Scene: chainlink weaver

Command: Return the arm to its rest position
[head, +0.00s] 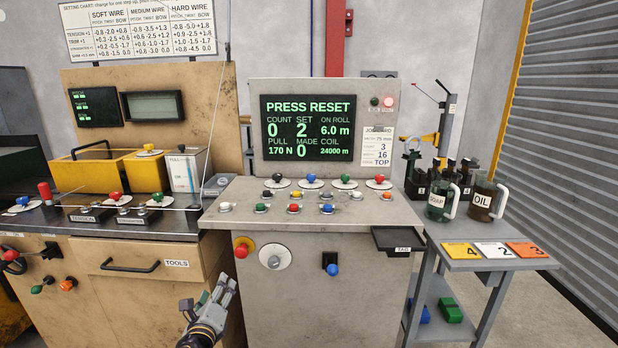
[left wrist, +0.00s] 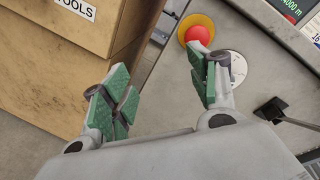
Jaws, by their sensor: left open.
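My left gripper (head: 208,302) is at the bottom of the head view, in front of the gap between the wooden tool bench and the grey control console (head: 325,295). In the left wrist view my left gripper (left wrist: 160,95) shows two green-padded fingers spread apart with nothing between them. A red push button (left wrist: 199,52) on a yellow ring lies beyond the right finger, which overlaps its lower edge in that view. The same red button (head: 241,251) is on the console front in the head view, above and right of the gripper. My right gripper is not in view.
The console screen (head: 308,128) reads PRESS RESET. A drawer handle (head: 130,267) juts from the tool bench at left. A black tag tray (head: 398,239) and a blue-knobbed lever (head: 332,268) stick out from the console. A side table (head: 487,264) with jugs stands at right.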

